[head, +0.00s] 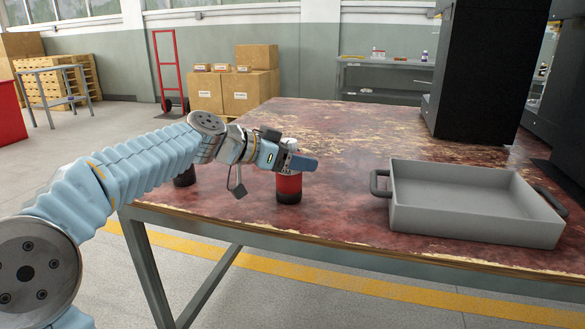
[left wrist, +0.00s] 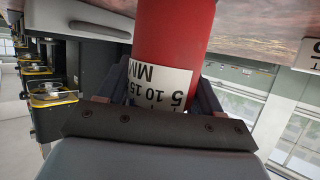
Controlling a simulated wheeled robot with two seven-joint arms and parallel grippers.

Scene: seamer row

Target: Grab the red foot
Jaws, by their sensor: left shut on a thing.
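The red foot (head: 289,187) is a red cylinder with a black base and a pale top, upright on the worn table near its front edge. In the left wrist view the red foot (left wrist: 175,35) carries a white label with black numbers and "MM". My left gripper (head: 300,163) reaches it from the left and is shut on its upper part, one finger on each side. The fingers (left wrist: 163,88) also show around the label in the left wrist view. My right gripper is not in view.
A grey tray (head: 478,229) with dark handles stands on the table (head: 345,135) to the right. Tall black machines (head: 490,70) stand at the back right. A dark object (head: 185,178) sits partly hidden behind my left arm. The table between foot and tray is clear.

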